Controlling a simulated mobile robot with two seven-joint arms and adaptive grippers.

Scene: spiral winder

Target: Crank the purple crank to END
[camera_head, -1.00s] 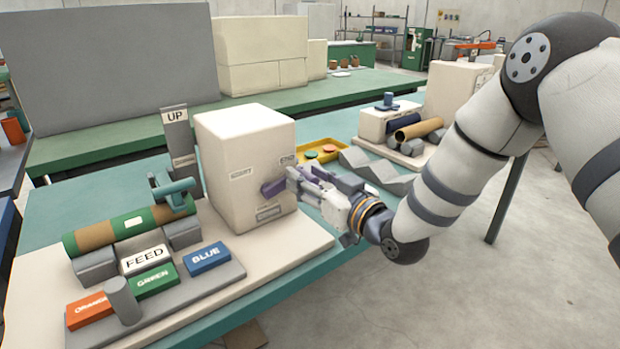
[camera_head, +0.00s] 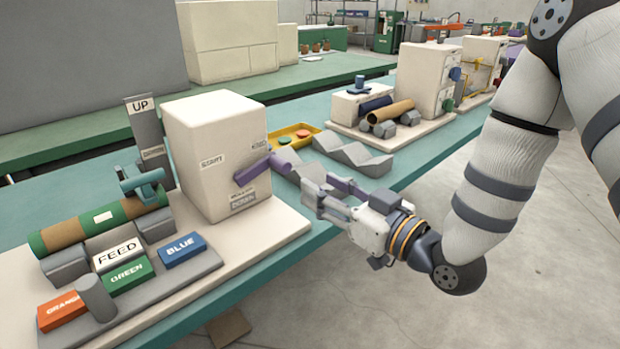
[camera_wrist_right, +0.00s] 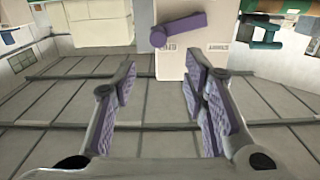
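The purple crank (camera_head: 262,168) is on the front face of a cream box (camera_head: 215,130). In the head view its arm slopes up to the right, with the handle end just below the END label (camera_head: 258,146); the START label (camera_head: 211,163) is to its left. My right gripper (camera_head: 318,188) is to the right of the crank, apart from it, open with nothing between its fingers. In the right wrist view the open fingers (camera_wrist_right: 160,65) point towards the box, and the crank (camera_wrist_right: 182,29) shows beyond their tips. My left gripper is not in view.
The cream baseboard also carries a green and brown roll (camera_head: 100,217), a FEED block (camera_head: 117,254) and coloured buttons. Grey wavy ramps (camera_head: 350,158) and a yellow tray (camera_head: 293,136) lie behind the right gripper. Free space is in front of the table edge.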

